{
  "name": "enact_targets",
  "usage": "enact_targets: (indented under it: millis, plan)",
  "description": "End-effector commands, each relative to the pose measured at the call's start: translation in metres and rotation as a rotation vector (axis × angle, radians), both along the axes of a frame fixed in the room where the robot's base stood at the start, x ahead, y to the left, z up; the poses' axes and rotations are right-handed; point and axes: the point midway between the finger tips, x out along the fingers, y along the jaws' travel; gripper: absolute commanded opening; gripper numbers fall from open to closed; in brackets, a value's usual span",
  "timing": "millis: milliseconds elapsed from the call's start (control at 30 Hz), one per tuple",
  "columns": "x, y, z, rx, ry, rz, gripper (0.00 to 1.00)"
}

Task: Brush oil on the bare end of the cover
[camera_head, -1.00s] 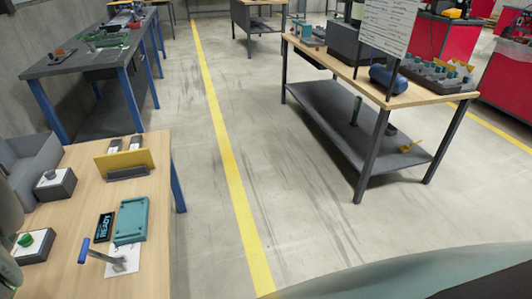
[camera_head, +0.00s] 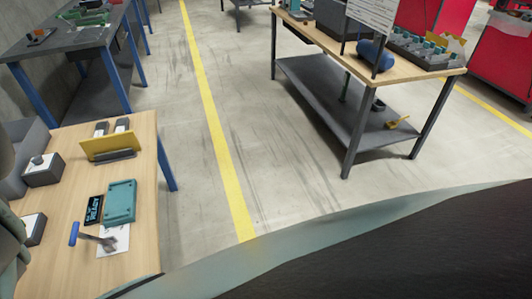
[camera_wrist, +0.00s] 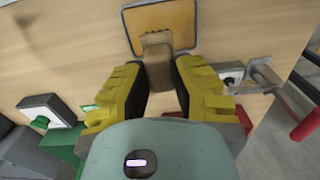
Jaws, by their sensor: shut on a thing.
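In the wrist view my gripper (camera_wrist: 157,80) has its two yellow fingers closed around a tan, wood-coloured block (camera_wrist: 157,48). The bristles of a brush are not visible, so I cannot tell whether this block is the brush handle. The block's far end overlaps a square orange-yellow panel with a grey rim (camera_wrist: 170,18) on or just above the wooden table. I cannot tell whether they touch. I cannot pick out the cover or its bare end in either view. My gripper is not visible in the head view.
The wooden bench (camera_head: 140,160) carries a teal box (camera_head: 120,202), a READY display (camera_head: 94,209), a blue-handled lever (camera_head: 95,239), an upright yellow plate (camera_head: 110,146) and button boxes (camera_head: 43,170). A second bench (camera_head: 425,72) stands beyond clear floor. A metal bracket (camera_wrist: 265,76) shows right in the wrist view.

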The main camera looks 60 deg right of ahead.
Motion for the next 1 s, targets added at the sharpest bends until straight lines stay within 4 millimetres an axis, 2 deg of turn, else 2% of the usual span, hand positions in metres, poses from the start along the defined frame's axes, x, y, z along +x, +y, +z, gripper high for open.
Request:
enact_targets:
  millis: [267, 700, 1000]
  plan:
    - [-0.003, 0.002, -0.013, -0.001, -0.001, 0.005, 0.00]
    - [-0.003, 0.002, -0.056, -0.001, 0.001, 0.005, 0.00]
    - [-0.003, 0.002, -0.062, -0.001, 0.001, 0.005, 0.00]
